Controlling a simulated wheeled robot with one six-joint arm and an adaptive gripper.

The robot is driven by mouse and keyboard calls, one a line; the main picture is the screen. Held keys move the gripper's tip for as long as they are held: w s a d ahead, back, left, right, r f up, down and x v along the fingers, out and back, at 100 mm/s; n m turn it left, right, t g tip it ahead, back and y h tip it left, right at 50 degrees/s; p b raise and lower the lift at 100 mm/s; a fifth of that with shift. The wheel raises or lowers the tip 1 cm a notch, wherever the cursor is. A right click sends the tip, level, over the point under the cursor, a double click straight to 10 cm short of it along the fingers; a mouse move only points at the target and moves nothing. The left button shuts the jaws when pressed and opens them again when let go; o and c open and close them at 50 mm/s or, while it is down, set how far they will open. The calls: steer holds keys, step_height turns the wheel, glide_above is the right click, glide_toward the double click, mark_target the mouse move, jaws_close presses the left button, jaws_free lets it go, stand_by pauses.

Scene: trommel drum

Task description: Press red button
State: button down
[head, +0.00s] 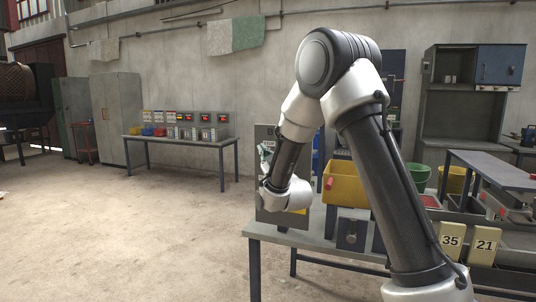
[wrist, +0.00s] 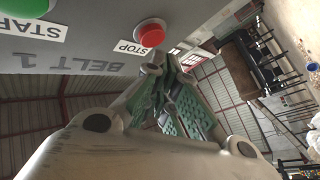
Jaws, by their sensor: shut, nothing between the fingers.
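The red button (wrist: 150,33) sits on a grey control panel (wrist: 85,40) in the wrist view, beside a STOP label. A green button (wrist: 25,7) with a START label is to its left, cut by the frame edge. The panel reads BELT 1. My gripper (wrist: 178,75) is shut and empty, its green-padded fingers just below and right of the red button in the picture. I cannot tell whether it touches the panel. In the head view the panel (head: 268,134) stands on the near table, partly behind my arm; the red button is hidden there.
A grey table (head: 300,237) carries the panel, a yellow bin (head: 343,184) and small boxes. Number plates 35 (head: 451,241) and 21 (head: 485,245) are at the right. Another table (head: 185,141) with control boxes stands by the back wall. Open floor lies left.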

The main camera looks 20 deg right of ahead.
stand_by(0.7)
steer(key=shift+w+d, duration=0.25)
steer(key=shift+w, duration=0.1)
steer(key=shift+w+d, duration=0.25)
steer(key=shift+w, duration=0.1)
stand_by(0.6)
steer(key=shift+s+a, duration=0.1)
steer(key=shift+s, duration=0.05)
steer(key=shift+s+a, duration=0.4)
steer(key=shift+s, duration=0.15)
steer(key=shift+s, duration=0.1)
steer(key=s+a, duration=0.1)
steer(key=s, duration=0.1)
steer(key=s+a, duration=0.2)
stand_by(0.6)
steer(key=shift+w, duration=0.1)
stand_by(0.3)
